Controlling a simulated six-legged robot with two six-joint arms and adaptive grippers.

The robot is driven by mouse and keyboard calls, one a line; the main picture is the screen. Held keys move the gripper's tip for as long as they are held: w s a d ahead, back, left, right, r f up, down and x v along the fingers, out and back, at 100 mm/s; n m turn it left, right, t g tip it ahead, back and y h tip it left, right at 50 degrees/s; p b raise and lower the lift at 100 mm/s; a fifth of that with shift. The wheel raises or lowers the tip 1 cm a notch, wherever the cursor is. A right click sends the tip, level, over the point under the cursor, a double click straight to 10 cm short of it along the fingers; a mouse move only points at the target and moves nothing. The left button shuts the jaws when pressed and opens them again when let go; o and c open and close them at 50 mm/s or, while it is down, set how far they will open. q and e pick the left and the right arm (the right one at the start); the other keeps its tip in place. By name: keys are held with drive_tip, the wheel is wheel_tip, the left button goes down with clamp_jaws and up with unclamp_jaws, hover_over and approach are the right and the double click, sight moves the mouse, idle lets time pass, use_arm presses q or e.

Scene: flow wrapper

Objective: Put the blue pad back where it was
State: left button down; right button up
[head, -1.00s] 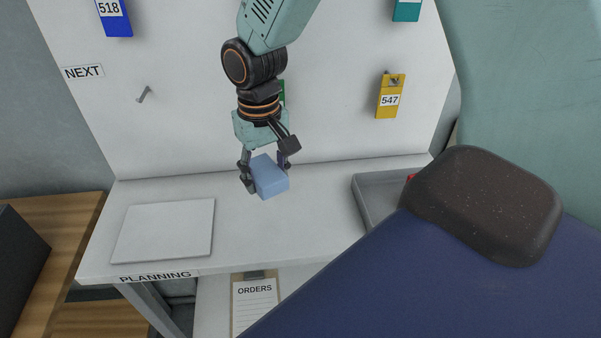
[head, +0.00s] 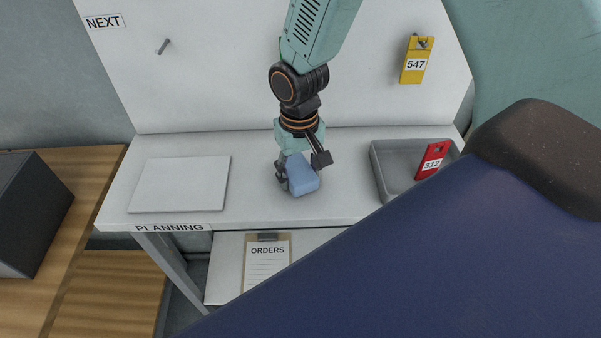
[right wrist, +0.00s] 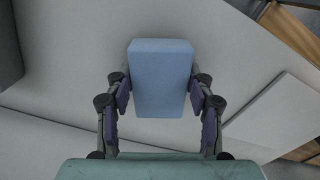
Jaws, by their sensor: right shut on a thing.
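The blue pad (head: 303,176) is a small light-blue block. My right gripper (head: 298,174) is shut on it and holds it over the middle of the white planning table (head: 255,205). In the right wrist view the pad (right wrist: 160,80) sits between the two fingers of the right gripper (right wrist: 160,98), with the pale tabletop behind it. I cannot tell for sure whether the pad touches the table. My left gripper is not in view.
A flat white panel (head: 180,184) lies on the table at the left. A grey tray (head: 385,172) with a red tag 312 (head: 432,160) stands at the right. A yellow tag 547 (head: 416,62) hangs on the white board. A large dark-blue shape covers the lower right.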

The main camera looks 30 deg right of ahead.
sight(298, 170)
drive_tip(key=shift+w+a+f, duration=0.2)
drive_tip(key=shift+f, duration=0.05)
drive_tip(key=shift+w+d+f, duration=0.15)
drive_tip(key=shift+w+f, duration=0.1)
drive_tip(key=o, duration=0.9)
drive_tip(key=shift+s+d, duration=0.1)
drive_tip(key=shift+d, duration=0.05)
drive_tip(key=shift+o, duration=0.7)
drive_tip(key=shift+s+r, duration=0.1)
drive_tip(key=shift+o, duration=0.9)
drive_tip(key=shift+s+r, duration=0.15)
drive_tip(key=shift+s, duration=0.05)
drive_tip(key=shift+w, duration=0.3)
drive_tip(key=shift+r, duration=0.15)
wheel_tip(298, 170, up, 12)
drive_tip(key=p, duration=0.1)
drive_tip(key=shift+s+a, duration=0.15)
drive_tip(key=shift+a, duration=0.05)
drive_tip(key=shift+f, duration=0.2)
